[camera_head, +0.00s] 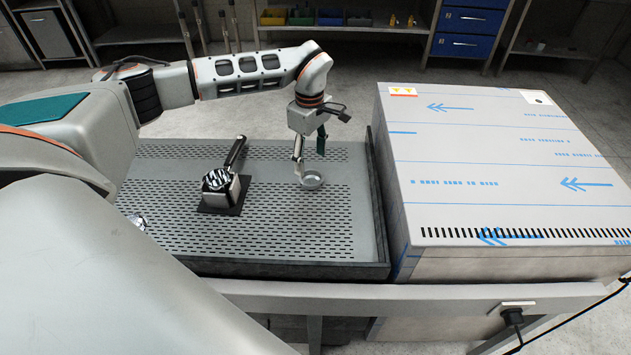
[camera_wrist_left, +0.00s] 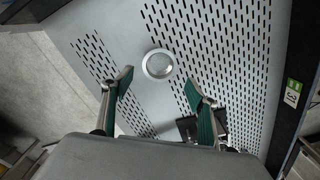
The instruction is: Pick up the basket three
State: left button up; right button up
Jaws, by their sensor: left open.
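A small round metal basket (camera_head: 312,182) lies on the perforated grey tray (camera_head: 345,255), towards its right side. I cannot read a number on it. It also shows in the left wrist view (camera_wrist_left: 158,64), just beyond the fingertips and roughly midway between them. My left gripper (camera_head: 310,163) points down over the basket, open and empty, with green-padded fingers; in the left wrist view its fingers (camera_wrist_left: 158,82) are spread apart. In the head view one finger overlaps the basket's rim, and I cannot tell whether they touch. My right gripper is not in view.
A shiny metal piece with a black handle (camera_head: 236,152) rests on a block with a black base (camera_head: 218,208), left of the basket. Another shiny object (camera_head: 138,221) is partly hidden by my arm. A large film-covered steel box (camera_head: 490,150) stands right of the tray.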

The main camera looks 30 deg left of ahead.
aim_at(312, 180)
pick_arm(q)
notch_tip(312, 180, down, 7)
jog(key=shift+d+r+b, duration=0.15)
jog(key=shift+b, duration=0.4)
jog(key=c, duration=0.7)
